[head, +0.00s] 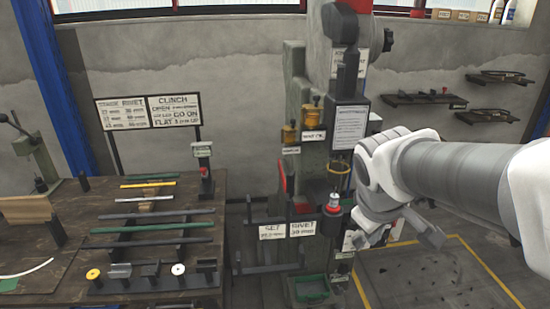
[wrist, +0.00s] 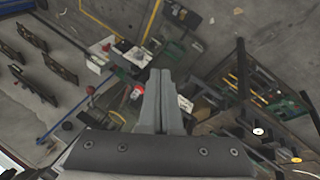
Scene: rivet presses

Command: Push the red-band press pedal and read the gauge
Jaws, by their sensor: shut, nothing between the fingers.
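A tall grey-green press (head: 300,130) stands against the wall in the middle of the head view. A small silver part with a red band (head: 333,208) sits at its front. A red and white piece (wrist: 137,92) shows beside my fingers in the wrist view. My gripper (wrist: 162,78) is shut and empty, its fingers together over the press area. In the head view my arm comes from the right and covers the press's right side. I cannot make out a pedal or a gauge dial clearly; the press's lower part is partly hidden.
A dark workbench (head: 150,205) with bars and rods stands at left. Signs (head: 175,111) stand behind it. A green tray (head: 312,288) is low at the press. Wall shelves (head: 425,98) hang at right. A yellow floor line (head: 490,270) borders speckled floor at lower right.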

